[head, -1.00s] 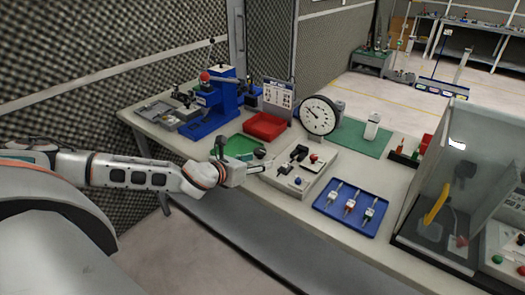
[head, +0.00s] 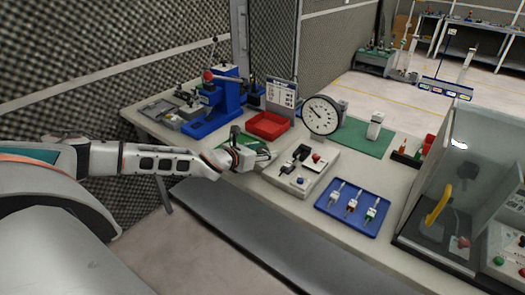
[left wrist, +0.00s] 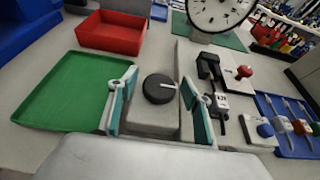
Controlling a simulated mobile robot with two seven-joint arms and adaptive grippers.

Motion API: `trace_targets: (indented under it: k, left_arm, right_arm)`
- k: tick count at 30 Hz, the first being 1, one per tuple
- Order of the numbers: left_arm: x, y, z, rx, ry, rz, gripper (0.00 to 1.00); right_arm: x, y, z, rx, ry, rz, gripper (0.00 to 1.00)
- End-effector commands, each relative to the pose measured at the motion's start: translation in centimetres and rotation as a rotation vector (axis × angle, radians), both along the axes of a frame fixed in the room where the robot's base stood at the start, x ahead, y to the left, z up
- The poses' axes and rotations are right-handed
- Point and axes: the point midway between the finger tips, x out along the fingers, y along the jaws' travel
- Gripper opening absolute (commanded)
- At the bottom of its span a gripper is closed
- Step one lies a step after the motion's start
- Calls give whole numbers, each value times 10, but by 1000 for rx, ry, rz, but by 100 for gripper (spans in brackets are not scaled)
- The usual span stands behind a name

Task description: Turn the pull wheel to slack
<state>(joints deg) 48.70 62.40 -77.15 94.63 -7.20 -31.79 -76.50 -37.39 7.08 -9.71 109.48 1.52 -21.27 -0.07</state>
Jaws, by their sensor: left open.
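The pull wheel appears to be the dark round knob (left wrist: 159,88) with a pale line across its top, on a grey block in the left wrist view. My left gripper (left wrist: 158,100) is open, with one teal-padded finger to each side of the knob. I cannot tell whether either finger touches it. In the head view my left gripper (head: 266,155) is over the bench's front part, left of the grey fixture (head: 292,183), and largely hides the knob. A round white dial gauge (head: 321,115) stands behind the fixture. My right gripper is not in view.
A green tray (left wrist: 78,88) and a red bin (left wrist: 110,32) lie left of the knob. The fixture carries a black clamp and a red knob (left wrist: 244,71). A blue tray (head: 352,207) with several connectors and a clear-walled enclosure (head: 455,180) stand to the right.

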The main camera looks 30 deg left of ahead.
Motion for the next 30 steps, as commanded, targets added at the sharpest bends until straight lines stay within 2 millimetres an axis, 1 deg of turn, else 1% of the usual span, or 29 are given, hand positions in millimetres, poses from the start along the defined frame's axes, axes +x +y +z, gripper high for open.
trace_targets:
  k: [5,6,7,10,20,26,30]
  left_arm:
    - [0,0,0,0,0,0,49]
    - [0,0,0,0,0,0,44]
    - [0,0,0,0,0,0,36]
    - [0,0,0,0,0,1,10]
    - [-1,-1,-1,0,2,20,10]
    - [-1,-2,-1,-1,2,98,10]
    - [-1,-3,-2,-3,3,194,10]
  right_arm:
    - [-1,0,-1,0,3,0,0]
    - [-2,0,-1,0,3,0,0]
    - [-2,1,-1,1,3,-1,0]
    - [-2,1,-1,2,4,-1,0]
    - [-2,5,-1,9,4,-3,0]
    - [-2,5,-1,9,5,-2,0]
    - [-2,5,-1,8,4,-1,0]
